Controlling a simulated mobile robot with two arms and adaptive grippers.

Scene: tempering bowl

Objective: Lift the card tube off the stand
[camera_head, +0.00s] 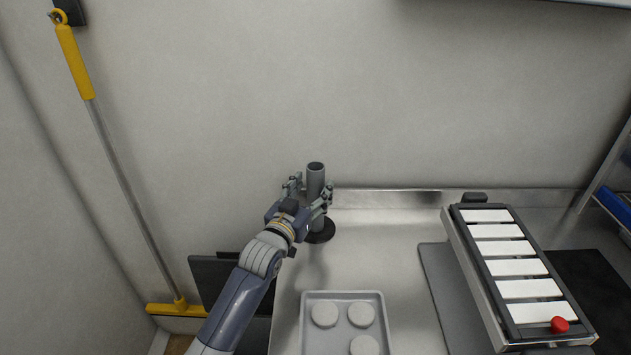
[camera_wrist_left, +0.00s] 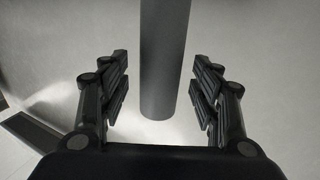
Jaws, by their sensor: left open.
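The card tube (camera_head: 316,178) is a grey upright cylinder with an open top, standing on the stand's round black base (camera_head: 322,235) near the back left of the steel worktop. My left gripper (camera_head: 310,190) is open, with one finger on each side of the tube. In the left wrist view the tube (camera_wrist_left: 165,55) runs between the spread fingers of the left gripper (camera_wrist_left: 161,82), with a visible gap on both sides. The stand's middle is hidden behind the tube and my gripper. My right gripper is not in view.
A grey tray (camera_head: 313,342) with several round white pieces lies at the front. A dark rack of white bars (camera_head: 505,262) with a red knob stands on the right, beside a grey mat (camera_head: 440,290). The wall (camera_head: 400,100) is close behind the tube. A yellow-handled squeegee (camera_head: 120,160) leans at left.

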